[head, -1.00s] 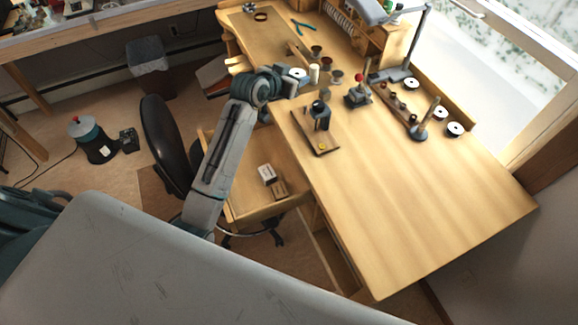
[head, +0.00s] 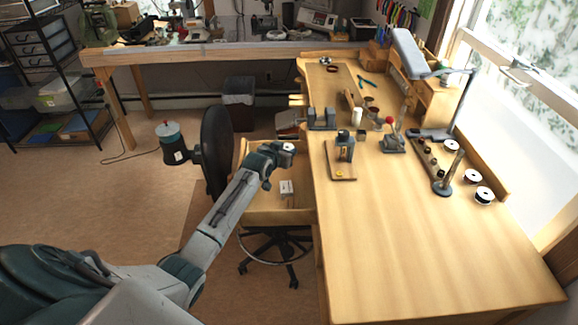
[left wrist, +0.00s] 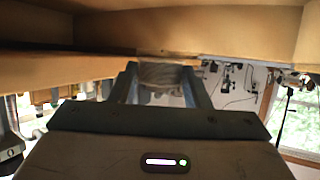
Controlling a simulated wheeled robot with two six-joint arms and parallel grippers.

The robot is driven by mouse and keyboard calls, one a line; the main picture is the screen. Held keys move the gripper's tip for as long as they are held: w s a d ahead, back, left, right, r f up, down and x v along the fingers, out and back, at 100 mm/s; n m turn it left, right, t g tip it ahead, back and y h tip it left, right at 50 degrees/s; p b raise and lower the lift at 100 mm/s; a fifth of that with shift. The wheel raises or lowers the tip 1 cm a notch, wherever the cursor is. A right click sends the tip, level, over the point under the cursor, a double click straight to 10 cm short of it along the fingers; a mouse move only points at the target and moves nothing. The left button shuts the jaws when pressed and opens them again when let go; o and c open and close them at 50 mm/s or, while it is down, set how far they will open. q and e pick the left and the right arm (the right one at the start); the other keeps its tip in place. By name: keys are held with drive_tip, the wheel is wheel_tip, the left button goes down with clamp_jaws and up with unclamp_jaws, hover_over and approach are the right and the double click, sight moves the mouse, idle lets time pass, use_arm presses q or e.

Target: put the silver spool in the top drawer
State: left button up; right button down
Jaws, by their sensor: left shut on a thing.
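The silver spool (head: 288,147) is held at the end of my left arm. In the left wrist view the spool (left wrist: 163,74) sits between the two fingers of my left gripper (left wrist: 162,85), which is shut on it. In the head view my left gripper (head: 281,151) is over the far part of an open drawer (head: 262,217) on the left side of the wooden desk. A small white box (head: 287,188) lies in the drawer. The spool's height above the drawer is hard to tell. My right gripper is not in view.
The desk (head: 430,245) has a wide clear front. A vise (head: 322,118), a small stand on a board (head: 343,160) and several white-topped spools (head: 484,194) stand on it. A black chair (head: 216,150) is left of the drawer. The drawer's near part is clear.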

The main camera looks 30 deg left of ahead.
use_arm(q)
drive_tip(key=shift+f, duration=0.4)
drive_tip(key=f, duration=0.3)
drive_tip(key=shift+s+d+p, duration=0.1)
drive_tip(key=shift+d+p, duration=0.1)
drive_tip(key=shift+p, duration=0.2)
drive_tip(key=shift+a+f, duration=0.1)
drive_tip(key=shift+f, duration=0.4)
drive_tip(key=shift+f+b, duration=0.5)
drive_tip(key=o, duration=0.8)
drive_tip(key=shift+o, duration=0.8)
drive_tip(key=shift+s+f, duration=0.1)
drive_tip(key=shift+f, duration=0.05)
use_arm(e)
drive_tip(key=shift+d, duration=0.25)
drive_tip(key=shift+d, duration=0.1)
